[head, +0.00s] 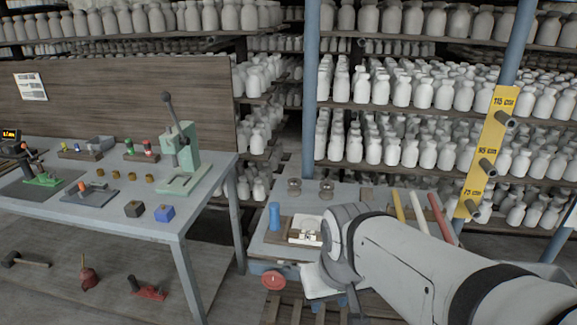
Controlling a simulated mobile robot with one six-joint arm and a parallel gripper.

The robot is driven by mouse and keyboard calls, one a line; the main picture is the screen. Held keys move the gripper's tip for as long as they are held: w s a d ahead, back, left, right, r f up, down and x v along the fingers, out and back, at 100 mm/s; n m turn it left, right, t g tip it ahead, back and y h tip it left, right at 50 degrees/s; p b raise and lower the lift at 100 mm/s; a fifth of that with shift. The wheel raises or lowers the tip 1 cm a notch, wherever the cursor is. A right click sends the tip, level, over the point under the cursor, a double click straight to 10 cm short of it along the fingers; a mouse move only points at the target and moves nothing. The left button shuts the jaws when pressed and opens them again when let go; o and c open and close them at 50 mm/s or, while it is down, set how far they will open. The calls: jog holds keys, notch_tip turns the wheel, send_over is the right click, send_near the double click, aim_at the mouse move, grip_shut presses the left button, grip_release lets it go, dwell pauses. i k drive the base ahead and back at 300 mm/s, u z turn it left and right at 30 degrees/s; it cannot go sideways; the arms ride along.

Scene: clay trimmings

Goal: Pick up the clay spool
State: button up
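Two small grey-brown spool-shaped pieces stand upright side by side at the back of the right-hand grey table: a left spool-shaped piece (294,187) and a right spool-shaped piece (326,191). I cannot tell whether either is the clay spool. My arm reaches in from the lower right over this table. My gripper (343,284) is at the arm's end, near the table's front edge, in front of and below the two pieces. Its fingers are not clear, so I cannot see whether it is open or holds anything.
A blue cylinder (275,216) and a white piece on a wooden base (305,232) stand left of my arm. Coloured rods (440,216) lie to its right. A workbench (120,210) with a green press (182,160) stands left. Shelves of pale bottles fill the back.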

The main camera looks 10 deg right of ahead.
aim_at(326, 186)
jog(key=z, duration=0.5)
jog(key=i, duration=0.9)
jog(key=z, duration=0.7)
